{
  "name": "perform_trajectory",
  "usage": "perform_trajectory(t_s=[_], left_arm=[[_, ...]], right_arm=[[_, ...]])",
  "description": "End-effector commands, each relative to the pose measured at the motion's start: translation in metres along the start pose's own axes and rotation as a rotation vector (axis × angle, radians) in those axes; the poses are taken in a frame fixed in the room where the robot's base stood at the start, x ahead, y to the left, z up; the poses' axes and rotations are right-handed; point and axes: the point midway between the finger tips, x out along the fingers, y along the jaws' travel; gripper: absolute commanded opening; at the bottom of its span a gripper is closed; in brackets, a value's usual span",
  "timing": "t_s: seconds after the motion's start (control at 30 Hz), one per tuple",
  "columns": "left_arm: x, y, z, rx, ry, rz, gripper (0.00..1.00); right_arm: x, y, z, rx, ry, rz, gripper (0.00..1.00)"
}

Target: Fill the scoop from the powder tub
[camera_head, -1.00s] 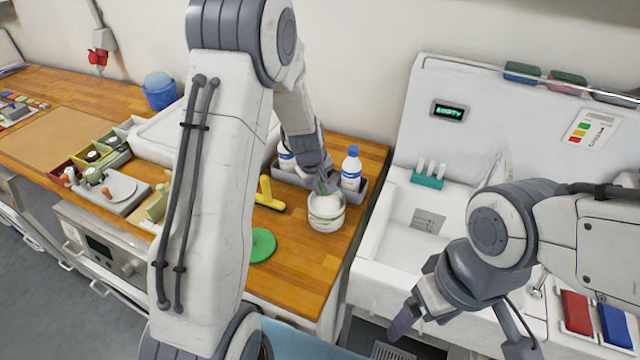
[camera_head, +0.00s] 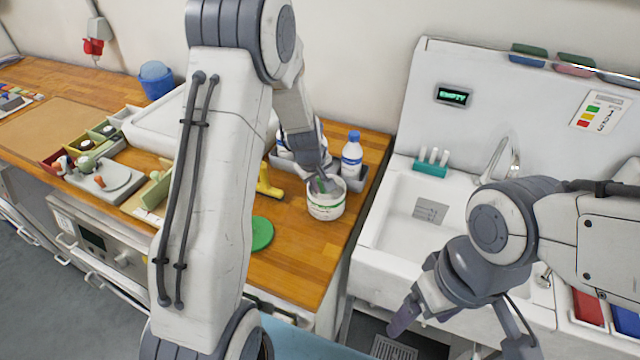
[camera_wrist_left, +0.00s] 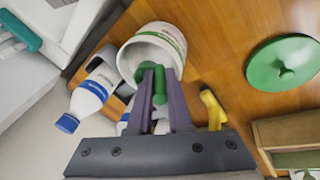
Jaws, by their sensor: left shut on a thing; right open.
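The powder tub (camera_head: 326,207) is white with a green-trimmed label and stands open on the wooden counter. Its open mouth also shows in the left wrist view (camera_wrist_left: 137,52). My left gripper (camera_head: 321,182) points down at the tub's mouth, shut on the green handle of the scoop (camera_wrist_left: 159,84). The scoop's bowl is hidden, so I cannot tell what is in it. The round green lid (camera_head: 260,233) lies flat on the counter, left of the tub. My right gripper (camera_head: 413,325) is open and empty, low in front of the sink.
A grey caddy (camera_head: 357,188) with blue-capped white bottles (camera_head: 352,156) stands right behind the tub. A yellow-handled tool (camera_head: 266,183) lies to its left. The sink (camera_head: 407,228) is to the right. Bare counter lies around the lid.

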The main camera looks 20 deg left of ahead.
Motion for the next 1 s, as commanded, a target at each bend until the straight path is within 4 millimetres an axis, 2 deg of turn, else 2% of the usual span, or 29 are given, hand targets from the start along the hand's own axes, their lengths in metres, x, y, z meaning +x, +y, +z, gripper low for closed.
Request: perform_trajectory(t_s=[1.0], left_arm=[[0.0094,-0.0027,0.0019,0.0,0.0,0.0,0.0]], right_arm=[[0.0093,0.0007,0.0005,0.0,0.0,0.0,0.84]])
